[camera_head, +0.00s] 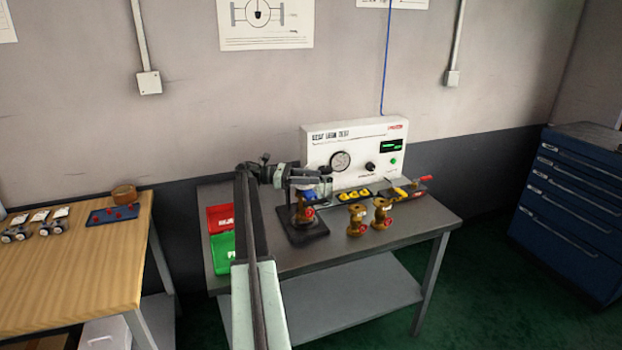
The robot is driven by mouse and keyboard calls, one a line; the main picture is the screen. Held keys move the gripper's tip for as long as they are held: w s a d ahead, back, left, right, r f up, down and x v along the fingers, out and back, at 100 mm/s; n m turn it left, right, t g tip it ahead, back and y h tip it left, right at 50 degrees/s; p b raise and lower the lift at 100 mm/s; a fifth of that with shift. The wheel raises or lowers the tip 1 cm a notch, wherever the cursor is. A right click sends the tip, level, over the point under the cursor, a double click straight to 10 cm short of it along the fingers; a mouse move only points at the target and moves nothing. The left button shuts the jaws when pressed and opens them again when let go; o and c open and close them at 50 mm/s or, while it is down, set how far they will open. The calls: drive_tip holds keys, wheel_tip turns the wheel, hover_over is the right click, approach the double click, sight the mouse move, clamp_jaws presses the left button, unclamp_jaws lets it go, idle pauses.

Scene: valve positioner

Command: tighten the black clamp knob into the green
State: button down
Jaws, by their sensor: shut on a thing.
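My arm reaches over the grey bench (400,232) to a black-based clamp stand (312,231). My gripper (312,184) is at the top of this stand, shut on what appears to be the black clamp knob, which it hides almost wholly. Just under the gripper is a blue part (309,194). Below that a brass valve (299,211) with a red face stands upright in the stand. I cannot make out a green mark on the clamp from here.
Two brass valves (357,220) (381,213) stand right of the stand. Behind is a white test panel (330,142) with a gauge (340,161) and a small black knob (371,166). Red (220,217) and green (223,254) trays lie left. The bench's front right is clear.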

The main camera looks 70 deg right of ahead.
drive_tip(key=shift+s+m+y, duration=0.25)
drive_tip(key=shift+m+y, duration=0.05)
drive_tip(key=shift+y, duration=0.1)
drive_tip(key=c, duration=0.9)
unclamp_jaws()
drive_tip(key=shift+s, duration=0.1)
drive_tip(key=shift+w, duration=0.2)
